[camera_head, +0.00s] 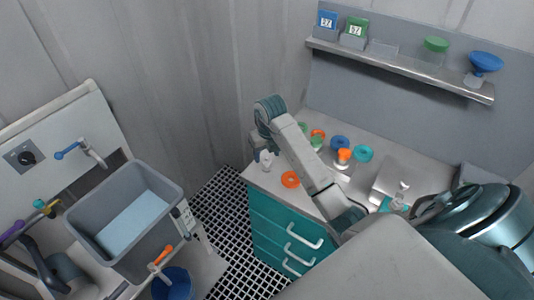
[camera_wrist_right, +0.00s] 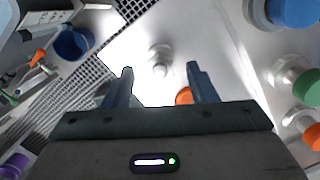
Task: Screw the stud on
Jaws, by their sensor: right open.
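A small pale metallic fitting, which looks like the stud (camera_wrist_right: 160,62), stands between and beyond the fingers in the right wrist view. In the head view a small pale piece (camera_head: 266,160), probably the same one, stands near the counter's left corner. My right gripper (camera_wrist_right: 160,82) is open and empty, its two fingers apart and pointing towards the stud. In the head view my right gripper (camera_head: 261,143) hangs above that corner, partly hidden by its own arm. An orange ring (camera_head: 290,179) lies nearby; its edge shows by a finger (camera_wrist_right: 184,96).
The counter holds a blue ring (camera_head: 340,143), a teal ring (camera_head: 364,154), an orange-topped vessel (camera_head: 344,157) and a metal plate (camera_head: 388,183). A shelf (camera_head: 400,68) hangs behind. A grey sink (camera_head: 125,215) and blue bucket (camera_head: 172,284) are left of the grated floor.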

